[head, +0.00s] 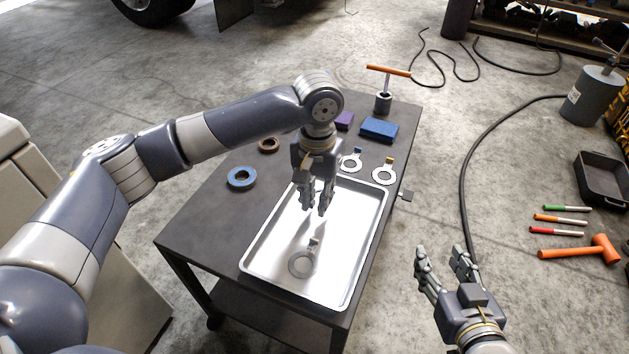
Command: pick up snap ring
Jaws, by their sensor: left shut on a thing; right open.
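My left gripper (316,212) points down above the metal tray (257,232). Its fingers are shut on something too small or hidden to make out. A flat grey ring with a small tab (292,272) lies in the near part of the tray, below and apart from the fingertips. Two similar tabbed rings lie on the table behind the tray, one with a blue tab (344,164) and one with a yellowish tab (376,178). I cannot tell which ring is the snap ring. My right gripper (446,252) is open and empty, off the table's right side.
On the dark table (205,215) are a blue ring (231,183), a brown ring (261,146), a blue block (378,129), a purple block (345,119) and an orange-handled tool (388,71). An orange mallet (604,248) and several markers lie on the floor at right.

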